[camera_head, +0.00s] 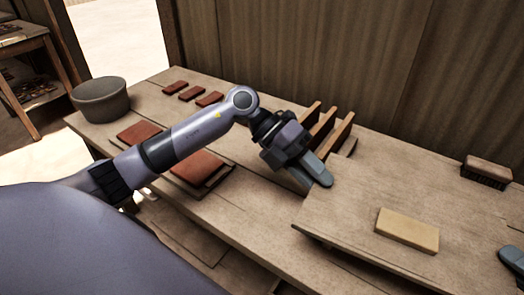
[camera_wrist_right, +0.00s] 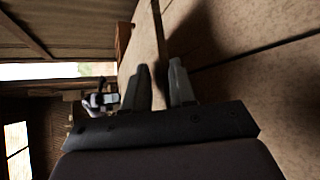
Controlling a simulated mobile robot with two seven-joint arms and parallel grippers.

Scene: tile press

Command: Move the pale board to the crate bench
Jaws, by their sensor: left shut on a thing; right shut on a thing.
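The pale board (camera_head: 340,211) is a wide, thin wooden sheet at the right of the head view, with a small yellowish block (camera_head: 407,229) lying on it. My left gripper (camera_head: 316,172) is shut on the board's left edge. My right gripper (camera_head: 513,261) is at its right side, partly cut off by the frame. In the right wrist view, the right gripper (camera_wrist_right: 162,72) is shut on the board's edge (camera_wrist_right: 158,30). I cannot tell whether the board touches the table. No crate bench can be clearly identified.
The long wooden table (camera_head: 255,205) carries a grey bowl (camera_head: 101,99), several red tiles (camera_head: 191,93), a rack with upright slats (camera_head: 323,124) and a brush (camera_head: 487,171). A wooden wall (camera_head: 350,45) stands behind. A shelf stand (camera_head: 28,85) is at far left.

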